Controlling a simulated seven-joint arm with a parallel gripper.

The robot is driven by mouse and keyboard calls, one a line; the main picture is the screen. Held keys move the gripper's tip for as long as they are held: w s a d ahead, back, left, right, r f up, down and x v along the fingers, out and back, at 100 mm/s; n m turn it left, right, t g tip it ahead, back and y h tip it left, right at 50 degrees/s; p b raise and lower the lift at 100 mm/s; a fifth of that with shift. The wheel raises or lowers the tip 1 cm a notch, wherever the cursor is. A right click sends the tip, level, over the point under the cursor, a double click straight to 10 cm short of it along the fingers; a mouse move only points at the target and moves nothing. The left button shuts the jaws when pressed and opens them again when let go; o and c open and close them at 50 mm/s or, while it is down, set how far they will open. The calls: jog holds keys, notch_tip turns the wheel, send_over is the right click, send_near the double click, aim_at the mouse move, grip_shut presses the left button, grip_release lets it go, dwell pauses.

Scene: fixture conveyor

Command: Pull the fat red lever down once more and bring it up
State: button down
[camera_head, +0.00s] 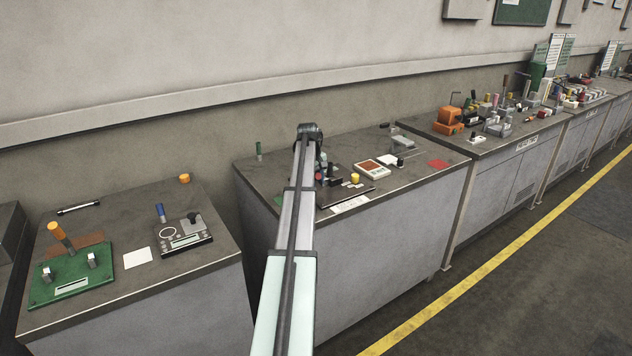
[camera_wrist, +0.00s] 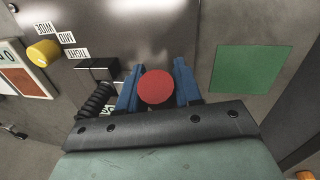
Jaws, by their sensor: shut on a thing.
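The fat red lever shows in the wrist view as a round red end (camera_wrist: 156,87), seen end-on. My gripper (camera_wrist: 158,90) has its two blue fingers on either side of it, shut on it. The lever's shaft and how far up or down it stands are hidden in this view. The lever belongs to a dark fixture (camera_wrist: 120,22) with a black coil spring (camera_wrist: 95,100) at its left. In the head view my arm covers most of this fixture, and the grip cannot be made out there.
A yellow knob (camera_wrist: 43,53) stands beside labels reading WIDE, MID and TIGHT. A green square (camera_wrist: 250,70) lies flat right of my gripper.

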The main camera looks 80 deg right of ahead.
jog(key=shift+s+a+f+t+h, duration=0.2)
jog(key=shift+f+t+h, duration=0.1)
jog(key=shift+f, duration=0.3)
jog(key=shift+w+d, duration=0.1)
jog(key=c, duration=0.8)
grip_release()
jog(key=shift+c, duration=0.2)
jog(key=a+r, duration=0.3)
jog(key=r, duration=1)
jog(key=shift+r, duration=0.25)
